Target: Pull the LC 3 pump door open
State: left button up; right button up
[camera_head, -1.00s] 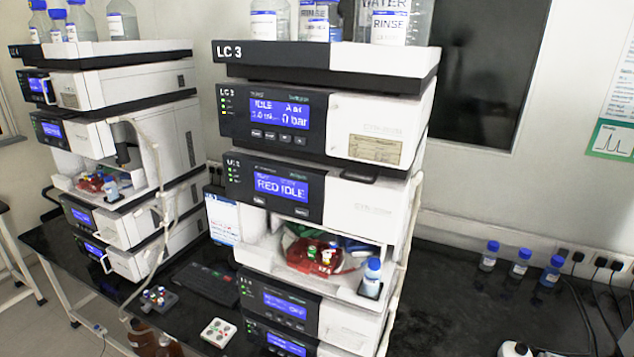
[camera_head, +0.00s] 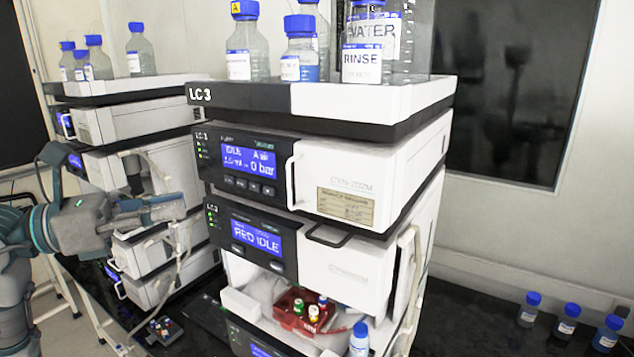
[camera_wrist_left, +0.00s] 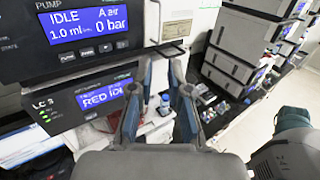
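The LC 3 pump (camera_head: 345,180) is the upper module of the near stack, with a blue display reading IDLE and 0 bar. Its white front door looks shut, with an upright white handle (camera_head: 291,182) beside the display. In the left wrist view the pump display (camera_wrist_left: 88,22) is at upper left and the handle (camera_wrist_left: 152,18) is at the top, beyond the fingers. My left gripper (camera_head: 178,207) is left of the stack, apart from the handle. In the left wrist view its two fingers (camera_wrist_left: 157,85) are spread with nothing held. My right gripper is not in view.
Bottles (camera_head: 300,45) stand on the LC 3 top tray (camera_head: 360,97). Below the pump is a module reading RED IDLE (camera_head: 257,238) with a dark loop handle (camera_head: 328,236). A second stack (camera_head: 135,125) stands behind my left arm. Small blue-capped bottles (camera_head: 565,322) stand on the black bench at right.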

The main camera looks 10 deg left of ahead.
pick_arm(q)
jog(key=w+a, duration=0.1)
jog(key=p, duration=0.3)
send_near(289, 187)
jog(key=x, duration=0.3)
jog(key=s+x, duration=0.1)
jog(key=x, duration=0.2)
jog(key=d+x, duration=0.1)
jog(key=x, duration=0.2)
jog(key=shift+d+r, duration=0.25)
jog(key=shift+w+a, duration=0.25)
jog(key=shift+w, duration=0.1)
jog(key=shift+w+a+f, duration=0.15)
jog(key=shift+a, duration=0.4)
jog(key=shift+w+d, duration=0.15)
jog(key=shift+d, duration=0.05)
jog(key=shift+w+d+f, duration=0.1)
jog(key=shift+c, duration=1.1)
grip_shut()
jog(key=shift+o, duration=1.1)
grip_release()
jog(key=shift+d, duration=0.1)
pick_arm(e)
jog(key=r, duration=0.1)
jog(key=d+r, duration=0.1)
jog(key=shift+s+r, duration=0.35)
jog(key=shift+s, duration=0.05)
pick_arm(q)
jog(key=shift+w, duration=0.15)
